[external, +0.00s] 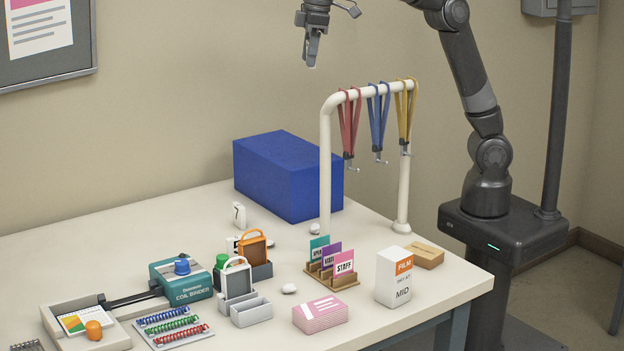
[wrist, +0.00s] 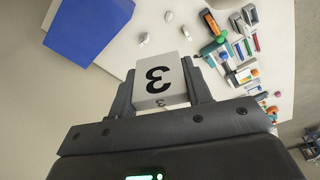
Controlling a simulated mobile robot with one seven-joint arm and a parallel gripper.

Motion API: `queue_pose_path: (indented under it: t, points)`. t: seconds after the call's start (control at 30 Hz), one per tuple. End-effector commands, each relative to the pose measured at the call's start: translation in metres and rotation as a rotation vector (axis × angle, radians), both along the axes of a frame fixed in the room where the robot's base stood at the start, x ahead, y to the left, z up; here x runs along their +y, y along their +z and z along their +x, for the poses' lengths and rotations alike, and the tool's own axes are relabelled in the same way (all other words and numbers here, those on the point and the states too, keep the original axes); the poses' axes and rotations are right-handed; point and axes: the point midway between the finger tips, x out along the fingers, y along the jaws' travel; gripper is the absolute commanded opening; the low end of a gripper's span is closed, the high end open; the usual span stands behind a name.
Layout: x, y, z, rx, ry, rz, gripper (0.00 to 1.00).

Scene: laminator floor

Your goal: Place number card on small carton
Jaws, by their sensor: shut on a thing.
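My gripper (external: 312,62) is high above the back of the table, left of the lanyard rail. The card is hardly visible in the external view. A white carton (external: 392,283) with an orange FILM label and the word MID stands upright at the front right. A small brown carton (external: 425,255) lies flat behind it. I cannot tell which is the small carton.
A large blue box (external: 284,180) sits at the back; it also shows in the wrist view (wrist: 85,32). The white rail (external: 325,160) with hanging lanyards rises beside it. A card holder (external: 335,276), pink stack (external: 320,315) and coil binder (external: 180,277) crowd the front. The left back tabletop is clear.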

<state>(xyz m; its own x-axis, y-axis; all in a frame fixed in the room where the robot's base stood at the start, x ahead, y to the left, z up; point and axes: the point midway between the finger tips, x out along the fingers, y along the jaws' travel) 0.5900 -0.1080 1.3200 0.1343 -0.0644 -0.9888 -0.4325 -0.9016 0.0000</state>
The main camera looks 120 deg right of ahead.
Motion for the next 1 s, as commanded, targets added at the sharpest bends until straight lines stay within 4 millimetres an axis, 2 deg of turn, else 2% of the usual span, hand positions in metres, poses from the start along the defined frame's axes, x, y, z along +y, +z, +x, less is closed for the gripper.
queue_pose_path:
  t: [0.13,0.2,0.33,0.73,1.0]
  points:
    - [0.023,0.019,0.002,-0.003,0.018,0.001,0.23]
    - [0.043,0.027,0.002,-0.001,0.045,0.001,0.23]
    - [0.063,0.032,0.001,-0.002,0.075,-0.001,0.23]
    - [0.133,0.038,-0.004,-0.002,0.210,-0.001,0.23]
    - [0.184,0.028,-0.012,0.001,0.324,-0.001,0.23]
